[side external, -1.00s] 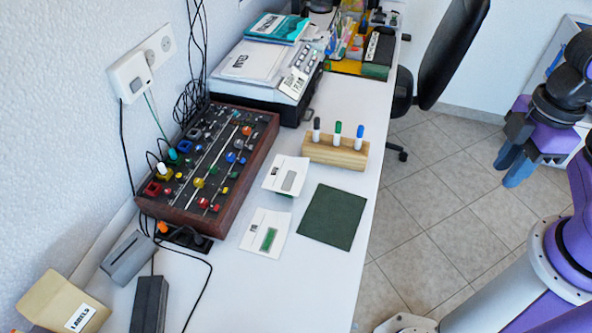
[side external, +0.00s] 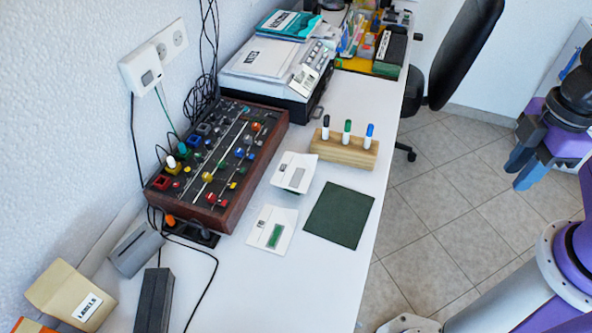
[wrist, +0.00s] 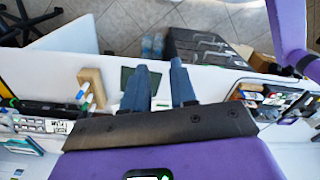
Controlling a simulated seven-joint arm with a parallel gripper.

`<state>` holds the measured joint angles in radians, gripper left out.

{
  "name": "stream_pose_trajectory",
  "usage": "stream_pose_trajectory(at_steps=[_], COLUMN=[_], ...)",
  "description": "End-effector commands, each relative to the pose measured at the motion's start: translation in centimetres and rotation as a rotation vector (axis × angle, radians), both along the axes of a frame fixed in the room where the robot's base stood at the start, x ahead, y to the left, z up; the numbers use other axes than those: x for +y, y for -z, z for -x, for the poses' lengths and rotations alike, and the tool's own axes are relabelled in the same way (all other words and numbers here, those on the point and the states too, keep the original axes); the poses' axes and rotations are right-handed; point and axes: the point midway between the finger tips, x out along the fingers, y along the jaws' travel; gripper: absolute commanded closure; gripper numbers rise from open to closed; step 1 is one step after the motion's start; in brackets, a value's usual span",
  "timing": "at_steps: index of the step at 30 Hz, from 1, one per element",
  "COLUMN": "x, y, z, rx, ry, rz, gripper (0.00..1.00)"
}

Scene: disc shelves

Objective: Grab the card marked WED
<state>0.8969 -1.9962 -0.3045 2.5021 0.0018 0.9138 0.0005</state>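Two white cards lie on the white desk in the side view. One card (side external: 285,181) has a grey rectangle, and the nearer card (side external: 262,223) has a green rectangle. Both carry small dark print too small to read, so I cannot tell which, if either, says WED. My gripper (side external: 523,167) hangs beyond the desk's right edge, well away from both cards. In the wrist view my gripper (wrist: 161,80) shows two blue fingers spread apart with nothing between them. I cannot make out the cards in the wrist view.
A dark green mat (side external: 339,215) lies right of the cards. A wooden block (side external: 343,151) with upright markers stands behind it. A knobbed control panel (side external: 218,165) is to the left. A black chair (side external: 465,50) stands beyond the desk. The desk's front middle is clear.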

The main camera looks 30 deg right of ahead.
Motion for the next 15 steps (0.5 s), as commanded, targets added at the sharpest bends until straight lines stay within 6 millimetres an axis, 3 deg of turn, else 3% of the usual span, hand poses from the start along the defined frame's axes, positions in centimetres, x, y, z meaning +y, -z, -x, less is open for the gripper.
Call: stream_pose_trajectory(at_steps=[4, 5, 15], x=[0.0, 0.0, 0.24], y=[0.0, 0.0, 0.18], z=[0.0, 0.0, -0.27], rx=[0.0, 0.0, -0.005], ry=[0.0, 0.0, -0.01], rz=[0.0, 0.0, -0.004], gripper=[0.73, 0.67, 0.67])
